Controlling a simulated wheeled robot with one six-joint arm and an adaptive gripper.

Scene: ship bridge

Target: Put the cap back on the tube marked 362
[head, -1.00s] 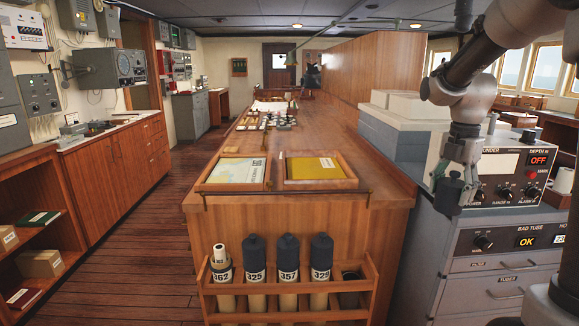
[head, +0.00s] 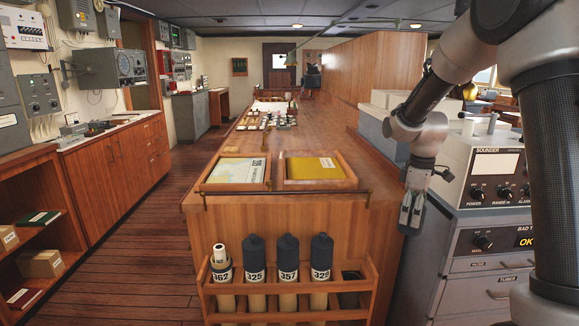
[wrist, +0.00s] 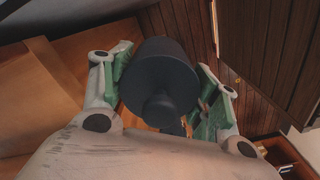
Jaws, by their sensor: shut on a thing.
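The tube marked 362 (head: 222,277) stands at the left end of a wooden rack, uncapped, with a rolled white sheet (head: 220,251) sticking out of its top. My gripper (head: 410,218) is in the air to the right of the rack and higher than it, beside the end of the long wooden counter. In the wrist view, my gripper's green-padded fingers (wrist: 163,88) are shut on a dark cap (wrist: 160,75) with a small knob. The cap is hard to make out in the head view.
The rack (head: 290,317) also holds several dark-capped tubes, among them one marked 357 (head: 288,265), close beside tube 362. A dark cup-like shape (head: 350,280) sits at its right end. Chart trays (head: 315,184) lie on the counter above. Grey instrument cabinets (head: 470,240) stand at right.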

